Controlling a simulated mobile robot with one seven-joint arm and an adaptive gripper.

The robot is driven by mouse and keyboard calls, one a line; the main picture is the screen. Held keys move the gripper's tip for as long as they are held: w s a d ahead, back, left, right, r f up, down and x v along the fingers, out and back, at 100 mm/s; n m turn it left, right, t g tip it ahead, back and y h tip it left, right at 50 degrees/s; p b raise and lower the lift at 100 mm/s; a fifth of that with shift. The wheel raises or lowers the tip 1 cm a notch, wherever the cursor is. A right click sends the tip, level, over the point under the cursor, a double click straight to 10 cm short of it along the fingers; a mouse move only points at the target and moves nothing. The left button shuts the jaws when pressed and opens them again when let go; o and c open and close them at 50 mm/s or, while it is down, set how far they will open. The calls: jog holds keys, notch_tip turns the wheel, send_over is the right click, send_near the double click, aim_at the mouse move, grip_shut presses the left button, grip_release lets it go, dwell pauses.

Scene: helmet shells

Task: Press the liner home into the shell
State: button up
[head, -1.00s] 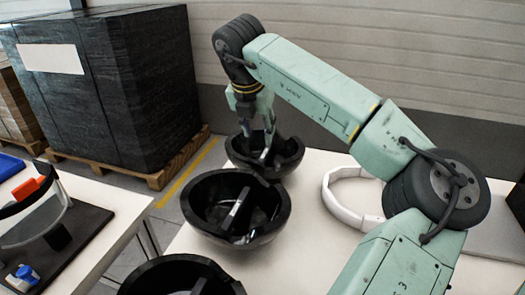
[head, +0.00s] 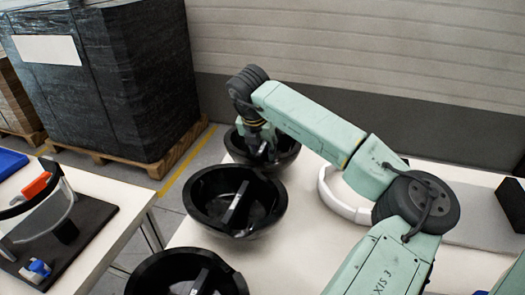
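Three black bowl-like helmet shells stand open side up in a row on the white table: a far shell (head: 285,160), a middle shell (head: 203,207) and a near shell (head: 150,277) cut off by the bottom edge. A dark strip, possibly a liner, spans the inside of the middle shell (head: 236,207). My gripper (head: 265,153) points down into the far shell. Its fingertips are small and dark against the shell, so their opening and any contact cannot be made out. Any liner in the far shell is mostly hidden by the gripper.
A white open band (head: 335,207) lies right of the shells, close to my arm. A black block (head: 512,205) stands at the far right. A separate left table holds a clear visor (head: 45,215) and an orange piece (head: 36,186). A wrapped pallet load (head: 120,85) stands behind.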

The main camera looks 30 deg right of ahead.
jog(key=shift+c, duration=0.2)
grip_shut()
dwell(0.5)
